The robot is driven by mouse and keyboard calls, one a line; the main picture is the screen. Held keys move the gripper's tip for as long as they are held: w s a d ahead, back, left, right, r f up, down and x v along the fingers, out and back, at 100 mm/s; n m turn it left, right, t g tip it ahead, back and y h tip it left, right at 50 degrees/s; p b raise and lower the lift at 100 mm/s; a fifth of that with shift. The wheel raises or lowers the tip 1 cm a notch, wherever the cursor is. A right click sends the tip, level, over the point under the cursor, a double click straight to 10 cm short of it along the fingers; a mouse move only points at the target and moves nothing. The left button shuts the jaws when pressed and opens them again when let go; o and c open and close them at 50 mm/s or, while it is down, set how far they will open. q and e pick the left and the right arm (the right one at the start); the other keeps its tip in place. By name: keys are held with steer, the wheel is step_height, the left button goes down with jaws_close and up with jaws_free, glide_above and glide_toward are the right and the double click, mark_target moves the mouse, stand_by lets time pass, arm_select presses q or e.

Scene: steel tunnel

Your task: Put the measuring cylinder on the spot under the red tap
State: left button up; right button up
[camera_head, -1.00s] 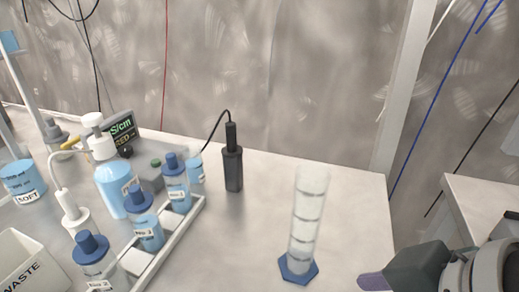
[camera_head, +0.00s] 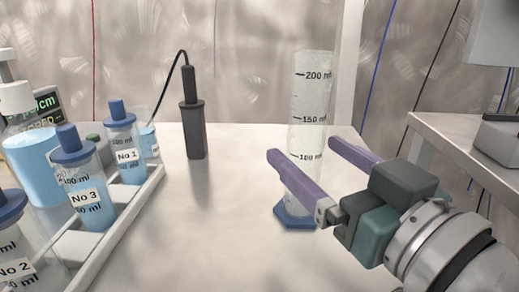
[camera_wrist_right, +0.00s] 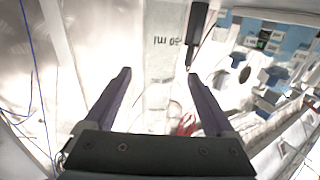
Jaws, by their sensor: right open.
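The measuring cylinder (camera_head: 312,92) is clear, with black ml marks and a blue foot (camera_head: 294,217). It stands upright on the white bench. My right gripper (camera_head: 306,150) is open, with a purple finger to either side of the cylinder in the head view. In the right wrist view the cylinder (camera_wrist_right: 160,70) shows between the fingers (camera_wrist_right: 158,76). I cannot tell whether either finger touches it. The near finger hides part of its lower body. The red tap and the spot under it cannot be made out. My left gripper is out of view.
A dark probe in its stand (camera_head: 194,125) is left of the cylinder. A white rack (camera_head: 120,217) with several blue-capped bottles (camera_head: 84,180) stands further left. A second bench (camera_head: 460,130) is at the right, across a gap. The front middle is clear.

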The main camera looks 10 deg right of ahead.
mark_target(293, 138)
steer(key=w, duration=0.2)
steer(key=w+b, duration=0.1)
steer(key=w, duration=0.2)
steer(key=shift+w+a, duration=0.35)
steer(key=shift+a, duration=0.05)
jaws_close()
stand_by(0.4)
